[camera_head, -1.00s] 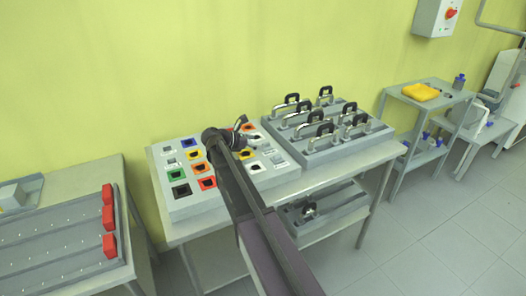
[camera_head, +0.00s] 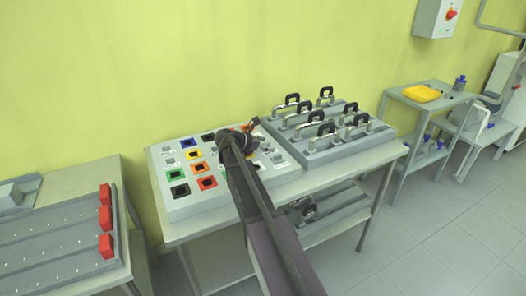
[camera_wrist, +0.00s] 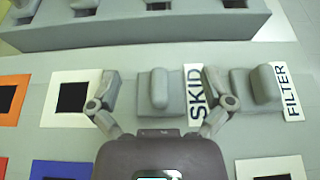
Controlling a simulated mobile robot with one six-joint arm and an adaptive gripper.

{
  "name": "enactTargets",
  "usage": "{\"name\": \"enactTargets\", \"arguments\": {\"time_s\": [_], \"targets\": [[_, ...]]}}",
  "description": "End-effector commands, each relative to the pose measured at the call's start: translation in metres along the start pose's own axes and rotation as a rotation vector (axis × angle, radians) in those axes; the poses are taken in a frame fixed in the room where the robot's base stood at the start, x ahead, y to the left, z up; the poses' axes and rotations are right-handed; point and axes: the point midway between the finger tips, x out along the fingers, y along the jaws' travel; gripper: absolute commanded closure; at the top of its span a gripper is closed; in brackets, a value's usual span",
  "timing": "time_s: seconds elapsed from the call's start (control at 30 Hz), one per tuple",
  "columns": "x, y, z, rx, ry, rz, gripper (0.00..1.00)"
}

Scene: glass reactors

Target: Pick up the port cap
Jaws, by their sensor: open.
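In the wrist view my gripper (camera_wrist: 160,98) is open. Its two fingers stand apart on either side of a small grey block with a raised grip, which looks like a cap (camera_wrist: 159,88). A white label reading SKID (camera_wrist: 197,95) lies to the right of it, partly covered by the right finger. A similar grey cap (camera_wrist: 262,88) with a FILTER label (camera_wrist: 286,90) sits further right. I cannot tell which one is the port cap. In the head view my gripper (camera_head: 254,126) is over the back of the grey panel, mostly hidden by my arm.
The panel (camera_head: 215,205) carries several coloured square frames. A rack with handled items (camera_head: 325,152) stands to its right on the same table. A table with red blocks (camera_head: 105,218) is at left, and a shelf with a yellow item (camera_head: 421,92) at right.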

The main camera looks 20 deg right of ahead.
Motion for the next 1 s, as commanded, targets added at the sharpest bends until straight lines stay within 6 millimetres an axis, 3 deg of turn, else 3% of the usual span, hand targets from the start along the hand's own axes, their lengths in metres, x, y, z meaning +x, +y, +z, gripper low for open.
{"name": "enactTargets", "arguments": {"time_s": [0.47,0.7,0.77,0.9,0.97,1.0], "targets": [[-0.0006,0.0001,0.0002,0.0,0.0,0.001,0.0],[-0.0006,0.0001,0.0001,0.0,0.0,0.001,0.71],[-0.0006,0.0,0.0001,0.0,0.0,0.001,0.87],[-0.0006,0.0,-0.0001,0.0,0.001,0.0,0.9],[-0.0006,-0.0001,-0.0002,0.0,0.001,0.0,1.0],[-0.0006,-0.0001,-0.0003,0.0,0.002,0.0,1.0]]}}
